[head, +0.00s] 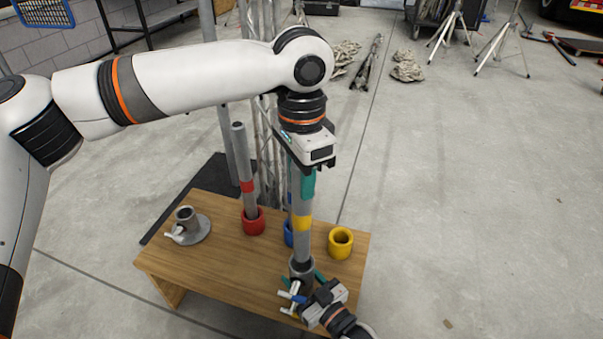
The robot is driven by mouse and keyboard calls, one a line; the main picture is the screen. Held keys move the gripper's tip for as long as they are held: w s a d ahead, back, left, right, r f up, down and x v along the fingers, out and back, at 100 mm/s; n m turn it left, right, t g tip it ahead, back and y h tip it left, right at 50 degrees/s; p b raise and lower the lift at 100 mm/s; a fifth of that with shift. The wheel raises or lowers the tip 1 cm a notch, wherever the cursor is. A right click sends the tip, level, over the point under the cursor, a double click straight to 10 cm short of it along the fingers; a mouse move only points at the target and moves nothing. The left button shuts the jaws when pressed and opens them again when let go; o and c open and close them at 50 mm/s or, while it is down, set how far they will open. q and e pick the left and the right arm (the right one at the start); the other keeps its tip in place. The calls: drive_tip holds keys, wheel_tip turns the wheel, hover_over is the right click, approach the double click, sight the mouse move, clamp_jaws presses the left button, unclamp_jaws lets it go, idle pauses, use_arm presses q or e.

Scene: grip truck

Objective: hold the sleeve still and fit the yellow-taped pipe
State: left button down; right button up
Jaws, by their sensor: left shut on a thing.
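My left gripper (307,178) is shut on the upper part of the yellow-taped pipe (303,240), a grey tube with a yellow band, held about upright. The pipe's lower end meets the mouth of the grey sleeve (301,267) at the table's front. I cannot tell how far inside it is. My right gripper (303,280) is low at the sleeve, its teal fingers on either side of it. The sleeve's lower part, with a white lever, is partly hidden by this gripper, and whether its fingers press on the sleeve is unclear.
On the wooden table (215,262) stand a red cup (253,226) with a red-taped pipe (246,175), a partly hidden blue cup (288,238) with a pipe, an empty yellow cup (340,244) and a flanged grey socket (197,230). Truss stands behind.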

sight(302, 215)
use_arm(q)
drive_tip(key=shift+f, duration=0.25)
drive_tip(key=shift+f, duration=1.35)
drive_tip(key=shift+f, duration=0.3)
drive_tip(key=shift+f, duration=2.4)
drive_tip(key=shift+f, duration=0.25)
drive_tip(key=c, duration=1)
unclamp_jaws()
drive_tip(key=shift+o, duration=0.2)
wheel_tip(302, 215, up, 12)
